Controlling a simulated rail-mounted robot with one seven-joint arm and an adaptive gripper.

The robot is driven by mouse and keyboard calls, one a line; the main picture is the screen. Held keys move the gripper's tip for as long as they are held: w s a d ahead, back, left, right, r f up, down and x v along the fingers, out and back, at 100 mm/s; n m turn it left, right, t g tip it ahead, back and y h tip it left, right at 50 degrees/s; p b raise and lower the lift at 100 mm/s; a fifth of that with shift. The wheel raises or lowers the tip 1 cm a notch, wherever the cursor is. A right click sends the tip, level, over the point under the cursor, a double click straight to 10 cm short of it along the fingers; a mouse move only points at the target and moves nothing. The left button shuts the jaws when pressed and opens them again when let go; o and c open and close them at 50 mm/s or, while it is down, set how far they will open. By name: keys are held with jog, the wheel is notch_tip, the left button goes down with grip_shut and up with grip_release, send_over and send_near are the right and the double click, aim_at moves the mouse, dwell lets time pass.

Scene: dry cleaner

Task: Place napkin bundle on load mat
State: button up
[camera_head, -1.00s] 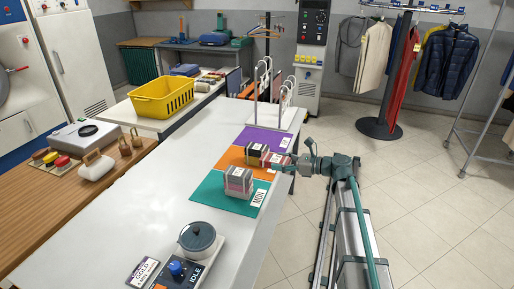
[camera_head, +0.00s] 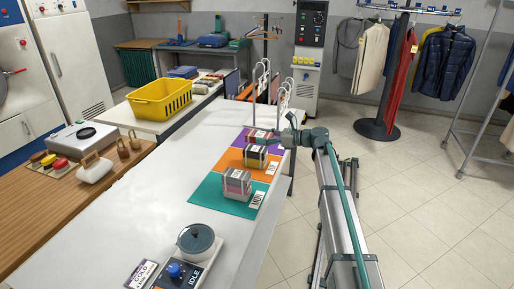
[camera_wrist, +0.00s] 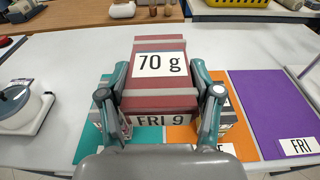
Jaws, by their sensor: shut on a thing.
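A dark red napkin bundle (camera_wrist: 160,85) with grey bands and labels "70 g" and "FRI 9" fills the middle of the wrist view. My gripper (camera_wrist: 158,78) is shut on its two sides. In the head view the held bundle (camera_head: 259,134) shows small in front of the purple mat; its exact height is hard to tell. The teal mat (camera_head: 208,199), the orange mat (camera_head: 230,158) and the purple mat (camera_wrist: 262,105) lie side by side, the purple one labelled "FRI". A grey-pink bundle (camera_head: 237,184) sits on teal and a dark bundle (camera_head: 255,156) on orange.
White hooked stands (camera_head: 264,80) rise beyond the purple mat. A round-lidded device (camera_head: 195,240) with a blue knob and "IDLE" panel is at the near end. A yellow basket (camera_head: 160,98) stands behind. The white table (camera_head: 150,185) left of the mats is clear.

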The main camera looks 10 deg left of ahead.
jog(key=w+a+f+p, duration=0.2)
jog(key=w+f, duration=0.1)
jog(key=w, duration=0.5)
jog(key=p, duration=0.2)
send_over(259, 149)
jog(key=s, duration=0.1)
jog(key=f, duration=0.4)
jog(key=shift+s+d+f, duration=0.1)
jog(key=shift+d+f, duration=0.1)
jog(key=shift+f, duration=0.2)
jog(key=shift+w+a+f, duration=0.1)
jog(key=shift+w+f, duration=0.25)
jog(key=shift+f, duration=0.25)
jog(key=shift+w+f+p, duration=0.2)
jog(key=shift+f+p, duration=0.9)
jog(key=shift+f, duration=0.5)
jog(key=shift+f, duration=0.15)
jog(key=o, duration=1.2)
jog(key=shift+c, duration=0.2)
